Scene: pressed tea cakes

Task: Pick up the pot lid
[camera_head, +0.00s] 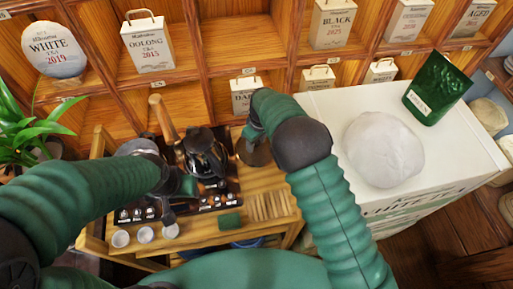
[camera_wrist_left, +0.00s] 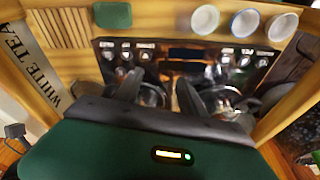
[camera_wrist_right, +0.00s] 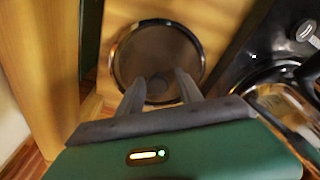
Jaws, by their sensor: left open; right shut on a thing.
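The pot lid (camera_wrist_right: 155,45) is a round disc with a dark rim and a small dark knob. My right gripper (camera_wrist_right: 160,88) is shut on the knob in the right wrist view. In the head view the lid (camera_head: 254,153) shows below my right gripper (camera_head: 254,134), over the right part of the wooden stand. I cannot tell whether it touches the wood. My left gripper (camera_wrist_left: 157,92) is open and empty above the black tea machine, near the glass pots (camera_wrist_left: 152,95). In the head view my left gripper (camera_head: 182,187) is partly hidden by its own arm.
The black tea machine (camera_head: 222,188) has buttons along its front edge. Several white cups (camera_head: 145,235) and a green block (camera_head: 230,221) are at the front of the stand. Wooden shelves stand behind.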

